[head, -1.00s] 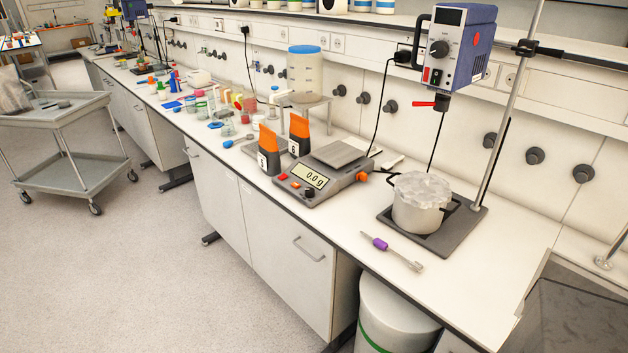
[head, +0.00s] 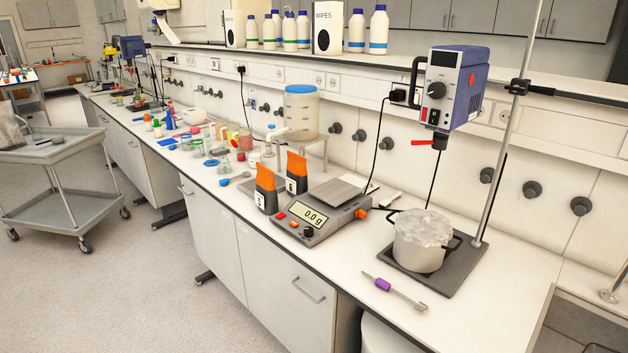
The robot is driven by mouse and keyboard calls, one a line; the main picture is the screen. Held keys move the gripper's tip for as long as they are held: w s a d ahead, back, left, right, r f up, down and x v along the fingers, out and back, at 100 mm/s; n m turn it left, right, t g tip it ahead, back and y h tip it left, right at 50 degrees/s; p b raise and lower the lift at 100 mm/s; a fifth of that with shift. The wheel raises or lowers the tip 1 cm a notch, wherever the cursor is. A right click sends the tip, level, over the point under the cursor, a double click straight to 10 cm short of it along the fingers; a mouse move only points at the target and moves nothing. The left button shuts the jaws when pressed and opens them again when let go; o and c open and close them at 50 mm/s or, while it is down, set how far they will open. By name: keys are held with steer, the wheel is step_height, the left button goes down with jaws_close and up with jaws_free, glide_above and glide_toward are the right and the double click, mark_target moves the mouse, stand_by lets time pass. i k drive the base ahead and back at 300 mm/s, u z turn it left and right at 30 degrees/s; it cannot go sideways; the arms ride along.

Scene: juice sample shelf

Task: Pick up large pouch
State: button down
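Two orange-and-black pouches stand upright on the white bench, left of the balance. The nearer pouch (head: 265,189) has a white label with a dark mark that looks like an S. The other pouch (head: 296,172) stands just behind and to the right, and its label is too small to read surely. They look close in size, and I cannot tell which is the large one. A grey, bag-like thing (head: 9,132) on the cart at far left is cut off by the picture edge. My gripper is not in view.
The balance (head: 320,209) reads 0.0 g. A filled pot (head: 420,243) stands under a blue overhead stirrer (head: 450,88). A purple-handled tool (head: 394,290) lies near the front edge. Small containers crowd the bench farther left. A grey cart (head: 66,150) stands on otherwise open floor.

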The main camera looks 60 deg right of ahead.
mark_target(296, 174)
steer(key=z, duration=5.2)
steer(key=i, duration=0.1)
steer(key=u, duration=3.55)
steer(key=k, duration=0.9)
steer(key=u, duration=0.15)
steer(key=i, duration=0.75)
steer(key=z, duration=0.05)
